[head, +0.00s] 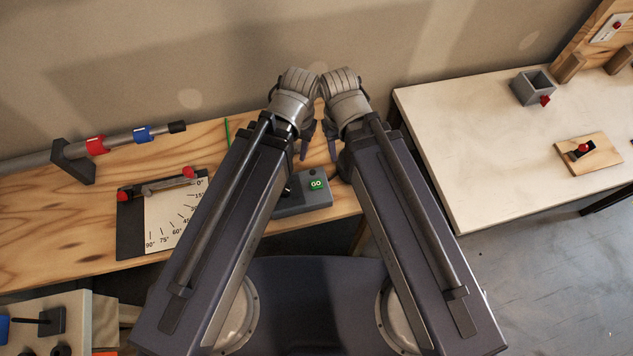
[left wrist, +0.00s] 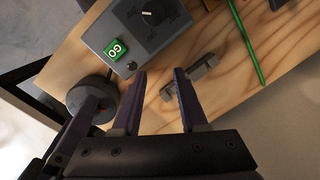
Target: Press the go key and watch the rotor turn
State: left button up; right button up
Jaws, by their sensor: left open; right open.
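A grey control box (head: 290,208) lies on the wooden bench with a green GO key (head: 316,184) on its top; my left arm covers part of it. In the left wrist view the GO key (left wrist: 115,49) sits beside a dark dial (left wrist: 155,12) on the same box. My left gripper (head: 304,147) points down above the bench behind the box. Its two fingers are apart and empty in the left wrist view (left wrist: 158,75), off to one side of the key. My right gripper (head: 332,143) is close beside it, open. I cannot identify a rotor.
An angle board (head: 160,222) and a tube with red and blue bands (head: 115,142) stand to the left. A white table (head: 470,140) is on the right, across a gap.

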pick_arm(q)
grip_shut()
dwell(1.3)
